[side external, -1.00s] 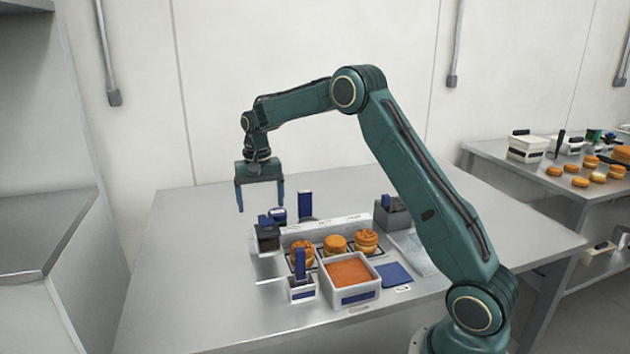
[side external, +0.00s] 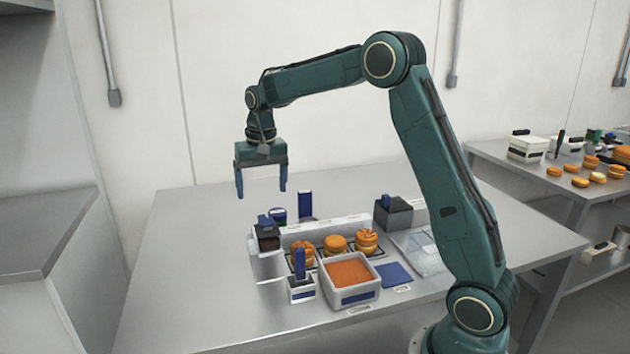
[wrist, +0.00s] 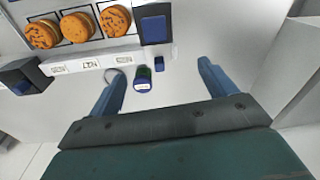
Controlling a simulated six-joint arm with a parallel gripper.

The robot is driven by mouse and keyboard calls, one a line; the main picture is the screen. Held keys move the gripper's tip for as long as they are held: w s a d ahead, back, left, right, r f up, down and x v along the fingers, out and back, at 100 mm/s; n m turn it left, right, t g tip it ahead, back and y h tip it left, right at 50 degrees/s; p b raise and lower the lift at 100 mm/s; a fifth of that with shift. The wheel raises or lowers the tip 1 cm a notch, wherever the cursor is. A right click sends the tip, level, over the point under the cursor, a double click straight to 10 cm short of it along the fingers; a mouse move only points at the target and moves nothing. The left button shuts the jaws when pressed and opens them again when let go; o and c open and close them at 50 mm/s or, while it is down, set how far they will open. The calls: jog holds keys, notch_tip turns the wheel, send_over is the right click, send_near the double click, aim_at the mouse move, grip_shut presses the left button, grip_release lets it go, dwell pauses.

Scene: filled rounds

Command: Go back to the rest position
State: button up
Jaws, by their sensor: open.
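My gripper (side external: 262,192) hangs in the air above the back left of the steel table (side external: 190,290), its fingers pointing down. It is open, with nothing between its blue fingers. In the wrist view my gripper (wrist: 160,85) shows both fingers wide apart over the bare grey table. Three filled rounds, left (side external: 302,251), middle (side external: 335,244) and right (side external: 367,241), sit in a row on a dark-lined rack in the side view. They also show at the top left of the wrist view, clear of the fingers.
A white tub with orange filling (side external: 350,291) stands in front of the rounds, with a blue-handled holder (side external: 302,290) beside it. Dark boxes (side external: 393,214) and a blue upright block (side external: 305,204) stand behind. A side table (side external: 500,180) holds more rounds. The table's left part is clear.

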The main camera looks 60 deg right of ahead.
jog(key=s+a+r+n+t, duration=0.1)
jog(key=s+a+r+n, duration=0.1)
jog(key=s+a+r, duration=0.35)
jog(key=s+a+r+n+t, duration=0.1)
jog(key=s+a+r+n, duration=0.15)
jog(key=s, duration=0.65)
jog(key=s+a+f+n+t, duration=0.1)
jog(key=s+a, duration=0.1)
jog(key=s, duration=0.6)
jog(key=s+a+f+n+t, duration=0.1)
jog(key=s+a+n, duration=0.1)
jog(key=s, duration=0.6)
jog(key=shift+s+a+f+t, duration=0.2)
jog(key=shift+a+t, duration=0.2)
jog(key=shift+a, duration=0.2)
